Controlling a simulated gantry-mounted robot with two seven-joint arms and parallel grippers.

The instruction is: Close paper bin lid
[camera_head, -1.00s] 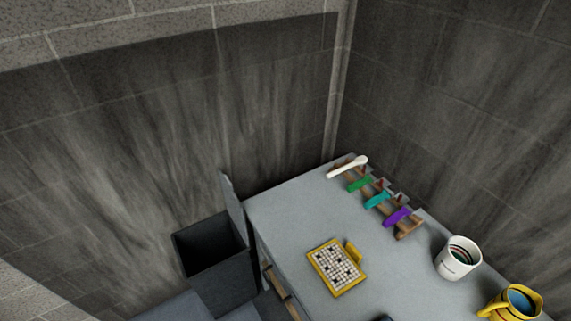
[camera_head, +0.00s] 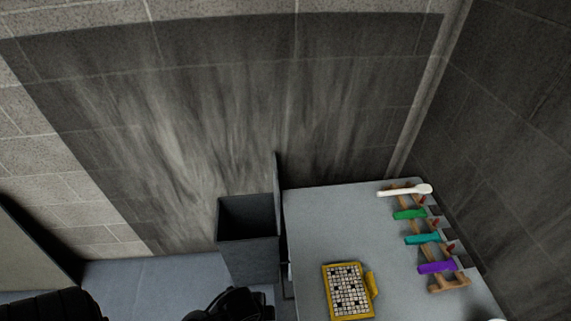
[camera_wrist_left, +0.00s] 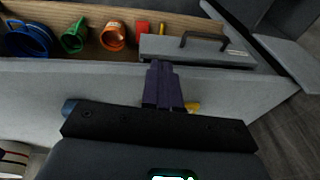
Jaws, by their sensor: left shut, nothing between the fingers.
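The paper bin (camera_head: 248,255) is a dark grey, square, open-topped box beside the table's left side in the head view. Its lid (camera_head: 278,185) stands upright at the bin's right edge, so the bin is open. My left gripper (camera_wrist_left: 163,78) shows in the wrist view with its dark fingers together and nothing between them. It is above a grey surface beside an open drawer. Black parts of my arm show at the bottom of the head view, apart from the lid. My right gripper is out of view.
The grey table (camera_head: 310,225) holds a yellow-framed mosaic panel (camera_head: 347,290) and a wooden rack (camera_head: 445,283) with coloured-handled tools. In the wrist view, the wooden drawer (camera_wrist_left: 90,50) holds coloured cups, near a dark handle (camera_wrist_left: 190,40). A wall stands behind the bin.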

